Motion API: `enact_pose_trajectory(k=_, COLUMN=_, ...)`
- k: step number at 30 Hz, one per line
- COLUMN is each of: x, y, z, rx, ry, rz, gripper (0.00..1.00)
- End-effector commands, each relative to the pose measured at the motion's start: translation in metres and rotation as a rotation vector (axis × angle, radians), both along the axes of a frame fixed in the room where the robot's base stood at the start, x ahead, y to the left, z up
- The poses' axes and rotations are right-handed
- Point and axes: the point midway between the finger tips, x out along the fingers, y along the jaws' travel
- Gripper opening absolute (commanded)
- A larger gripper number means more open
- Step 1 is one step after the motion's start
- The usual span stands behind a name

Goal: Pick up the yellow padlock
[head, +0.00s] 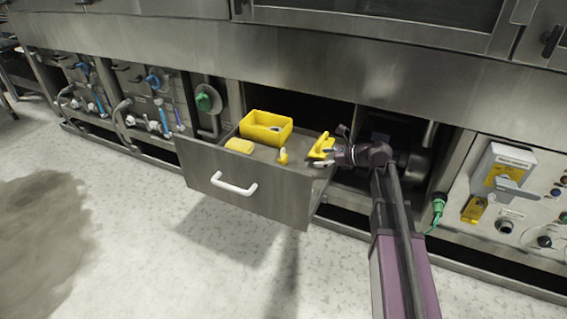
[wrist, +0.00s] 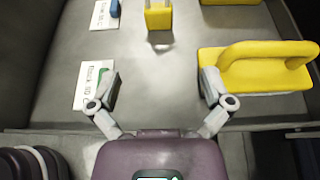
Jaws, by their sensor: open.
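A small yellow padlock (head: 283,156) stands in the open drawer (head: 235,196), between the yellow bin and my gripper. In the wrist view the padlock (wrist: 158,17) is at the top centre, ahead of my gripper and cut by the picture edge. My gripper (wrist: 160,88) is open, with empty drawer floor between its fingers. In the head view my gripper (head: 327,153) reaches in over the drawer's right end, pointing left. The padlock is apart from both fingers.
A yellow handled block (wrist: 255,72) lies close by my right finger; I cannot tell whether they touch. A yellow bin (head: 266,127) and a yellow piece (head: 239,146) lie further left. White tags (wrist: 90,84) lie along the wrist view's left side.

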Motion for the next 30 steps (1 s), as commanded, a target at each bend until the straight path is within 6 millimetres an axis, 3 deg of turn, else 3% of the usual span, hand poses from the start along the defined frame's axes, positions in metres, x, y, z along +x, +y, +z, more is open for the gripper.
enact_pose_trajectory(k=11, x=0.004, y=0.011, z=-0.006, rx=-0.001, ry=-0.001, rz=0.004, gripper=1.00)
enact_pose_trajectory(k=24, x=0.023, y=0.063, z=-0.030, rx=-0.001, ry=-0.001, rz=0.004, gripper=1.00)
enact_pose_trajectory(k=30, x=0.026, y=0.075, z=-0.033, rx=-0.001, ry=-0.001, rz=0.003, gripper=1.00)
